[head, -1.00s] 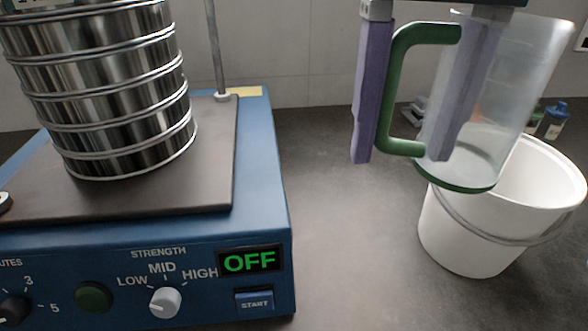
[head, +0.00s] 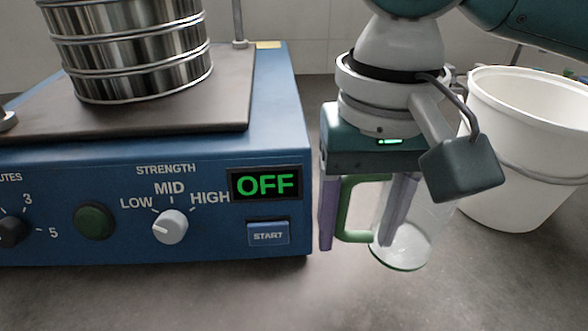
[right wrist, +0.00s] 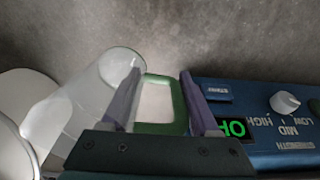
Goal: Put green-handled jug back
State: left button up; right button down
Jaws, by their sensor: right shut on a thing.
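The jug looks roughly upright. I cannot tell whether its base touches the counter. My gripper and wrist hide its upper part in the head view. In the right wrist view, the jug body (right wrist: 92,92) lies left of the fingers and looks empty. My left gripper is not in view.
The blue sieve shaker (head: 283,150) stands to the left, close to the gripper, with a steel sieve stack (head: 135,50) on it. Its display reads OFF. A white bucket (head: 510,190) stands to the right, behind the jug. The grey counter (head: 480,290) is clear in front.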

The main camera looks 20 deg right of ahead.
notch_tip(320, 180, down, 5)
jog(key=shift+r+b, duration=0.2)
jog(key=shift+b, duration=0.5)
jog(key=shift+c, duration=0.6)
grip_release()
notch_tip(320, 180, up, 11)
jog(key=p, duration=0.3)
jog(key=shift+p, duration=0.3)
jog(key=shift+r, duration=0.55)
